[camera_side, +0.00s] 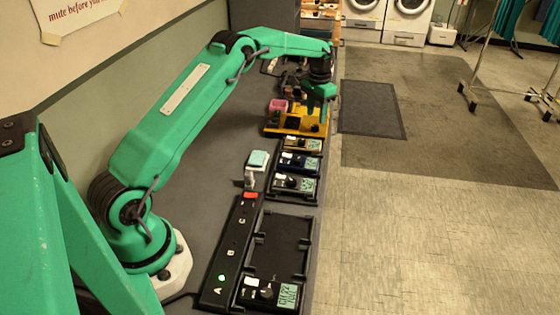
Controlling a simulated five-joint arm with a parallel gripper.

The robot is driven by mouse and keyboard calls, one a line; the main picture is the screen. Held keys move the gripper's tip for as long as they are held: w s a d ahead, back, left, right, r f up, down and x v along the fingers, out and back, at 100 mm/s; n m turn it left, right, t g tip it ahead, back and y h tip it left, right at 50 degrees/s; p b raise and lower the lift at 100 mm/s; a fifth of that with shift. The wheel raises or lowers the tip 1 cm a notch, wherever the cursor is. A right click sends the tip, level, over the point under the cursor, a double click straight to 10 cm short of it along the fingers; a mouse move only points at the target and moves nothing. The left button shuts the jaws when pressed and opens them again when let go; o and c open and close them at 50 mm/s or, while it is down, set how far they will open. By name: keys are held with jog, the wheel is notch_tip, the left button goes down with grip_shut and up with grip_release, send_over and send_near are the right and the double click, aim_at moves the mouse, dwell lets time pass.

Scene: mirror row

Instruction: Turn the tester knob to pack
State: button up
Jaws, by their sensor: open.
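A yellow and black unit (312,121) stands at the far end of the bench, and I take it for the tester. My gripper (318,112) points down at the unit's right part, with the fingers open. I cannot tell whether it touches anything. My gripper and wrist hide part of the unit.
Several small meters with displays (306,185) stand in black trays. Nearer is a black strip (229,252) with lettered positions, a lit green light and a red switch (251,196). Open floor (430,240) is on the right.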

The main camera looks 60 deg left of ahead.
aim_at(316, 126)
jog(key=shift+f, duration=2.05)
grip_shut()
jog(key=shift+m, duration=0.4)
jog(key=m, duration=0.8)
